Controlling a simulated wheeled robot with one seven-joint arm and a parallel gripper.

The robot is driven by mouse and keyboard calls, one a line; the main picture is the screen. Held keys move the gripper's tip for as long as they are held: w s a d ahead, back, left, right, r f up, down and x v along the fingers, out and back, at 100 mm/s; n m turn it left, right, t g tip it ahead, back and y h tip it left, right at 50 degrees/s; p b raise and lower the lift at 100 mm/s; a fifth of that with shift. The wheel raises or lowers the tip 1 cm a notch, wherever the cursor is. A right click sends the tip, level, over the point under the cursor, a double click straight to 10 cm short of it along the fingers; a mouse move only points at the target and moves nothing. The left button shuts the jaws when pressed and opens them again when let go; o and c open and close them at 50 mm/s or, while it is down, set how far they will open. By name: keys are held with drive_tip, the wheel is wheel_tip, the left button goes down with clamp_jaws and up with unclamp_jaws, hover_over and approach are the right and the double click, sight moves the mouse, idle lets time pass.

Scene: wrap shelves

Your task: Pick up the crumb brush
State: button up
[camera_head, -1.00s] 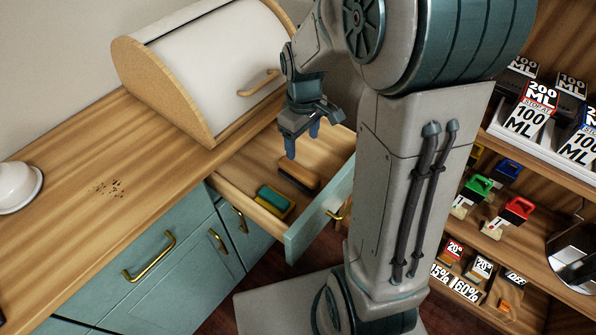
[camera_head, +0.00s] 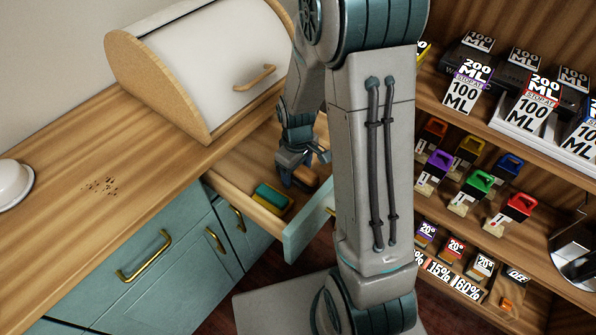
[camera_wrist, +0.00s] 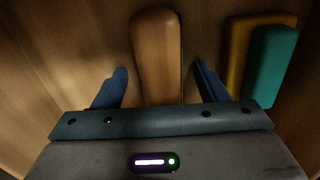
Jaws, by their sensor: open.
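The crumb brush, with a brown wooden back (camera_wrist: 157,55), lies in the open drawer (camera_head: 238,190). In the wrist view it runs lengthwise between the two blue fingers of my gripper (camera_wrist: 160,85). The fingers are open, one on each side, with a gap to the brush on both sides. In the head view my gripper (camera_head: 303,170) is down in the drawer and hides much of the brush (camera_head: 306,178). I cannot tell how deep the fingertips reach beside it.
A yellow and teal sponge (camera_wrist: 265,60) lies right of the brush in the wrist view; it also shows in the drawer (camera_head: 270,198). A bread box (camera_head: 205,70), crumbs (camera_head: 101,186) and a white dish (camera_head: 14,184) are on the counter. Loaded shelves (camera_head: 500,150) stand at right.

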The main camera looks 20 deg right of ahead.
drive_tip(key=c, duration=1.1)
drive_tip(key=shift+r, duration=0.1)
wheel_tip(320, 180, up, 10)
drive_tip(key=shift+f+p, duration=0.1)
drive_tip(key=shift+p, duration=0.65)
drive_tip(key=shift+o, duration=1.1)
drive_tip(key=shift+c, duration=0.5)
